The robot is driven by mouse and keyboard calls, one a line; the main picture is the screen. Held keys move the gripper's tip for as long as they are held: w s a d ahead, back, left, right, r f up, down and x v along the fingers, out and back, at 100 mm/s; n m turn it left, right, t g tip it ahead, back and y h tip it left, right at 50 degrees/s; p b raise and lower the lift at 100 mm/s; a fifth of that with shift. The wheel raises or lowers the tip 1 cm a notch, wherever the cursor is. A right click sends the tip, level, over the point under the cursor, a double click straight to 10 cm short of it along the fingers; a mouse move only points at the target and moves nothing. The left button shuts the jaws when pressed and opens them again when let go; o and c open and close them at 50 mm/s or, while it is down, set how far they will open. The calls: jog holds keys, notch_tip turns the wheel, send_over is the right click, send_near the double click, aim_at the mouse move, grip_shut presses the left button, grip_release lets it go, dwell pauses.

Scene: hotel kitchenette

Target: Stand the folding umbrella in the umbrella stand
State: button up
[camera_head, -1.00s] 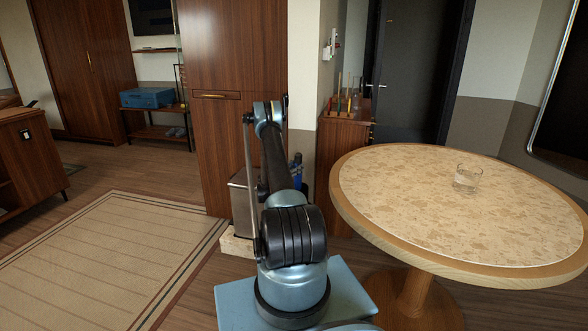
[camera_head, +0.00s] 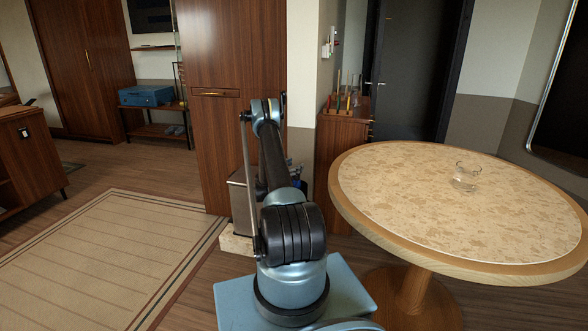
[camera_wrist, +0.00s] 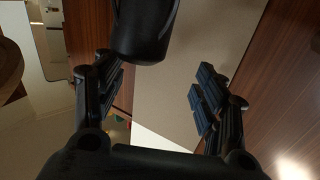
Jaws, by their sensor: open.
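My gripper (camera_wrist: 158,88) is open, with its two dark jointed fingers spread apart in the wrist view. A black rounded object (camera_wrist: 143,35) enters at the top edge of that view, nearer the left finger. It may be the folding umbrella, but I cannot be sure. No finger is visibly closed on it. In the head view my arm hides most of the area around the gripper; only blue-grey finger parts (camera_head: 296,172) show past it. A metal-sided box (camera_head: 238,195), possibly the umbrella stand, stands on the floor behind my arm. Its inside is hidden.
A round table (camera_head: 400,190) with a clear glass (camera_head: 466,178) stands close on the right. A wooden cabinet (camera_head: 338,165) with coloured sticks on top is behind it. A tall wooden cupboard (camera_head: 235,130) rises behind the box. The rug (camera_head: 130,245) at left is clear.

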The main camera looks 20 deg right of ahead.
jog(key=v, duration=1.1)
dwell(0.4)
